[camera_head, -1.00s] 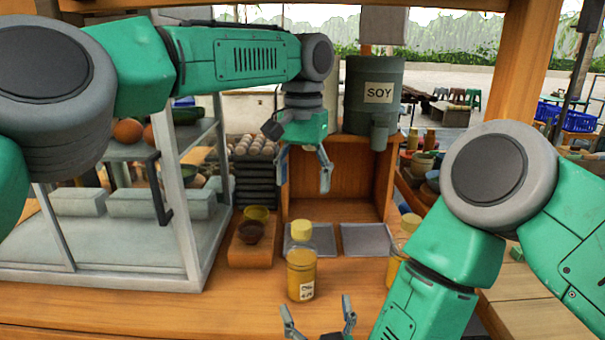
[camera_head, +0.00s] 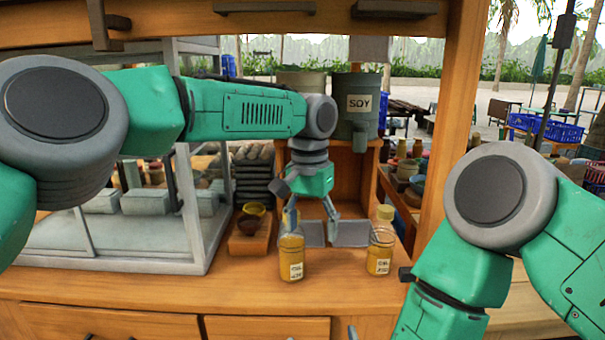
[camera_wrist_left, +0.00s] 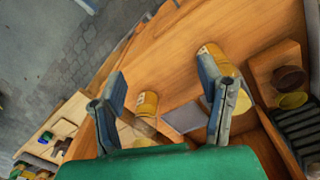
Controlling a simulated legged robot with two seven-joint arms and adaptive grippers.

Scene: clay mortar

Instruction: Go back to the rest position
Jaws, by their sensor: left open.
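My left gripper (camera_head: 312,228) hangs fingers-down over the wooden counter, open with nothing between its fingers. In the head view one finger overlaps the left yellow bottle (camera_head: 291,257); contact cannot be told. The right yellow bottle (camera_head: 379,252) stands upright to its right. In the left wrist view the open fingers (camera_wrist_left: 162,75) show, with one bottle (camera_wrist_left: 147,103) between them in the picture and the other (camera_wrist_left: 213,52) partly behind a finger. My right arm is at the right; only a fingertip of its gripper (camera_head: 352,333) shows at the bottom edge.
The counter (camera_head: 230,284) has drawers (camera_head: 266,328) below. A glass-sided case (camera_head: 195,225) stands left, with bowls (camera_head: 253,209) beside it. Grey trays (camera_head: 352,233) lie behind the bottles. A soy container (camera_head: 356,118) stands behind my left arm. The counter's front is clear.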

